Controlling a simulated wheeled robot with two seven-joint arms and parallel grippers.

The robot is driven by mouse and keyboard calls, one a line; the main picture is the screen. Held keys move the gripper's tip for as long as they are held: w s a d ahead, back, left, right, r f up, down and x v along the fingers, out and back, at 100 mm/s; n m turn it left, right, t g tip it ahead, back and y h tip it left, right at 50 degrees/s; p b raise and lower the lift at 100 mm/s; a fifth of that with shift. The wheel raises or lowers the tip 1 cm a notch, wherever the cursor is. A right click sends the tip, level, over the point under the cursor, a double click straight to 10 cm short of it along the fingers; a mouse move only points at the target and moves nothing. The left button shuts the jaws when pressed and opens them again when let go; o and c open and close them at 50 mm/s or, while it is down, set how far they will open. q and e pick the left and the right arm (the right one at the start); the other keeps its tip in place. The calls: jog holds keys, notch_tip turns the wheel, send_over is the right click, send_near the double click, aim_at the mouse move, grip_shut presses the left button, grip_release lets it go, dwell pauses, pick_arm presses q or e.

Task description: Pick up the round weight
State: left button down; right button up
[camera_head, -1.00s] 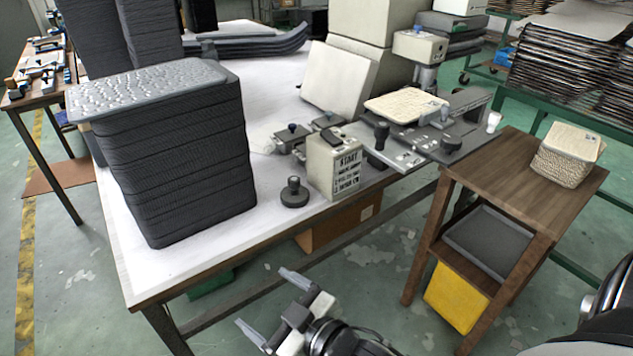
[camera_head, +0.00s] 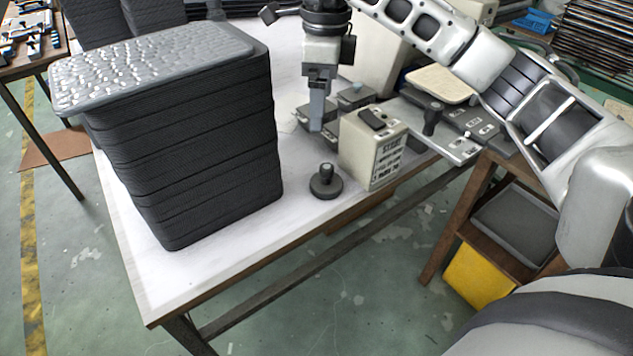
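The round weight (camera_head: 326,186) is a dark disc with a knob on top. It sits upright on the white table near its front edge, between the tray stack and the beige START box. My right gripper (camera_head: 317,122) points down above the weight, its fingertips a little higher than the knob in the picture and apart from it. The fingers show nearly edge-on, one behind the other, so their opening is hidden. I see nothing held in them. My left gripper is not in view.
A tall stack of dark trays (camera_head: 190,140) stands left of the weight. The beige START box (camera_head: 372,152) stands close to its right. Grey fixtures (camera_head: 455,140) lie further right. The white table top (camera_head: 225,250) is bare in front of the stack.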

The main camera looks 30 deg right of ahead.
aim_at(326, 166)
jog(key=shift+h, duration=0.3)
jog(key=f+b, duration=0.1)
jog(key=f, duration=0.3)
jog(key=d+f+b, duration=0.1)
jog(key=f, duration=0.4)
jog(key=f+b, duration=0.1)
jog(key=f, duration=0.4)
jog(key=shift+d+b, duration=0.15)
jog(key=shift+b, duration=0.25)
jog(key=f, duration=0.5)
jog(key=shift+w+d+f, duration=0.1)
jog(key=shift+w+d, duration=0.15)
jog(key=shift+w, duration=0.1)
jog(key=c, duration=1.5)
